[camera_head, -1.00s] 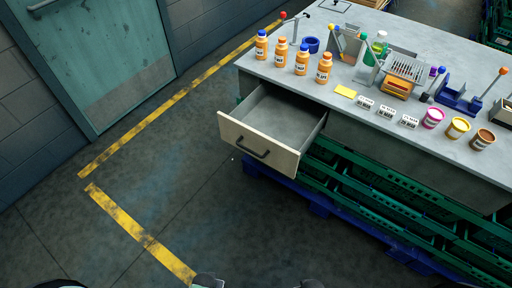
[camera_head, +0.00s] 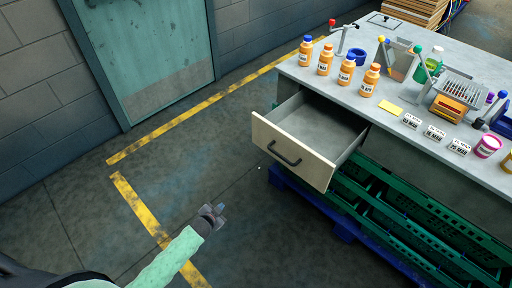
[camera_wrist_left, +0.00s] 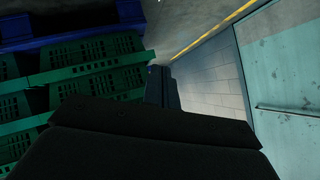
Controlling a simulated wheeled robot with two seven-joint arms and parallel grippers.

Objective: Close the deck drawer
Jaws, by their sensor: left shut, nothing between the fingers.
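The deck drawer (camera_head: 293,151) is pulled out from the left end of the grey workbench (camera_head: 345,84). It has a pale front with a dark bar handle (camera_head: 284,153), and its visible inside is empty. My left gripper (camera_head: 218,211) is shut and empty, low over the floor, in front and to the left of the drawer and apart from it. In the left wrist view the gripper's dark body (camera_wrist_left: 163,88) shows, and the drawer does not appear there. My right gripper is in neither view now.
Green crates (camera_head: 400,213) on a blue pallet (camera_head: 345,225) stand under the bench, right of the drawer. Several orange bottles (camera_head: 346,69) stand on the bench above it. The floor with yellow lines (camera_head: 143,208) is clear before the drawer. A teal door (camera_head: 150,55) is at the left.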

